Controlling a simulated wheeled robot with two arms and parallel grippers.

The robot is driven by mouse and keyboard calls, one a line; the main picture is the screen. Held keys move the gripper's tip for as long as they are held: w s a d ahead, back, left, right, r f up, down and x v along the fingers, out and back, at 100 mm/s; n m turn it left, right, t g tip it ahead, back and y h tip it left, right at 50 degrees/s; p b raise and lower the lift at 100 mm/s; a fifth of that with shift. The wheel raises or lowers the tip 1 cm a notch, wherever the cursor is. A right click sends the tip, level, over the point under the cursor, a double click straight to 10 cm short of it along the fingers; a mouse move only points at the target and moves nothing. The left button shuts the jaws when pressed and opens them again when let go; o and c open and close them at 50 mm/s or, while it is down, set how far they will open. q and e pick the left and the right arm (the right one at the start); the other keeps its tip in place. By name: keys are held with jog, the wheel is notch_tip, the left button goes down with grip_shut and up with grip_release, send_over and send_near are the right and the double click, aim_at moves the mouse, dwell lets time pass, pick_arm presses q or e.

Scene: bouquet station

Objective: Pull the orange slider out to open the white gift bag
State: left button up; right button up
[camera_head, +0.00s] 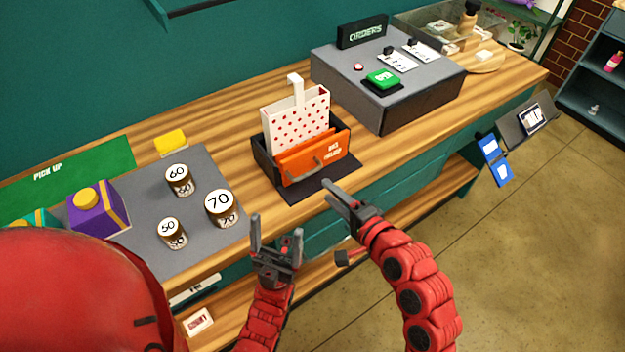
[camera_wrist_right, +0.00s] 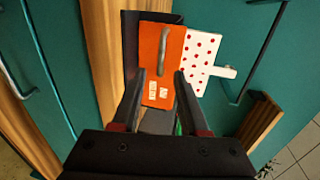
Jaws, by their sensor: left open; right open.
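The white gift bag (camera_head: 284,113) with red dots stands upright in a dark holder (camera_head: 262,158) on the wooden counter. The orange slider (camera_head: 337,148), with a grey bar handle (camera_head: 318,164), stands across the front of the bag. In the right wrist view the orange slider (camera_wrist_right: 152,75) and the dotted bag (camera_wrist_right: 203,50) are ahead of the fingers. My right gripper (camera_head: 340,197) is open and empty, in front of the slider and apart from it. My left gripper (camera_head: 275,238) is open and empty, in front of the counter edge, left of the right gripper.
A grey mat (camera_head: 205,155) at left holds several numbered jars, and a purple box (camera_head: 98,212) stands at its left edge. A grey order station (camera_head: 340,80) with a green button (camera_head: 382,79) stands behind right. The counter's front edge runs below the holder.

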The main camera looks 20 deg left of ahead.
aim_at(315, 157)
jog(key=p+x, duration=0.1)
jog(key=x, duration=0.7)
jog(key=shift+a+r+p, duration=0.1)
jog(key=shift+r+p, duration=0.05)
jog(key=shift+p, duration=0.25)
grip_shut()
dwell(0.9)
